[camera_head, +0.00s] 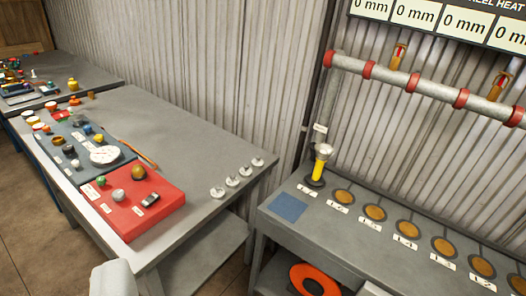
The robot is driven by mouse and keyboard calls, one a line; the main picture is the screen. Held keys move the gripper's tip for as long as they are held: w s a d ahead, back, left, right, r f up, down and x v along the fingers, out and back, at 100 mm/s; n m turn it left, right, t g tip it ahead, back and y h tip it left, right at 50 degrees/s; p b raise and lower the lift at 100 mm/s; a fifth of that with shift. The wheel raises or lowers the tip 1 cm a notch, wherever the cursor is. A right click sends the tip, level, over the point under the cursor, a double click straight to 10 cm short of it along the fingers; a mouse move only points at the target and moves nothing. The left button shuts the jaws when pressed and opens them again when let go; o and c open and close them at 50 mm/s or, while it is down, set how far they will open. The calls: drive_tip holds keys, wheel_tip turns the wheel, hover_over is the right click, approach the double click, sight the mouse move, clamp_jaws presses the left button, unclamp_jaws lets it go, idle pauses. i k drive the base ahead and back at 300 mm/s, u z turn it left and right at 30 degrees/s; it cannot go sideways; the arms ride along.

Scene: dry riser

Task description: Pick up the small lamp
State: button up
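A small yellow lamp-like thing (319,167) with a pale silver head stands upright at the left end of the right-hand bench, on a dark round spot. It is the thing here that looks most like a small lamp. My gripper (242,284) shows only as two pale grey fingertips at the bottom edge, wide apart, with nothing seen between them. The lamp is beyond and above the fingers in the picture, well apart from them.
The right bench (345,238) has a row of round brown spots with number labels and a blue square (288,207). A grey pipe (420,86) with red collars runs above. The left table (210,130) holds a red mat (120,222) with small items. An orange ring (314,280) lies below.

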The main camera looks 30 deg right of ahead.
sight(323, 151)
drive_tip(key=z, duration=0.2)
drive_tip(key=i, duration=1.25)
drive_tip(key=z, duration=0.85)
drive_tip(key=i, duration=0.45)
drive_tip(key=z, duration=0.35)
drive_tip(key=k, duration=0.95)
drive_tip(key=z, duration=0.2)
drive_tip(key=i, duration=0.95)
drive_tip(key=u, duration=0.1)
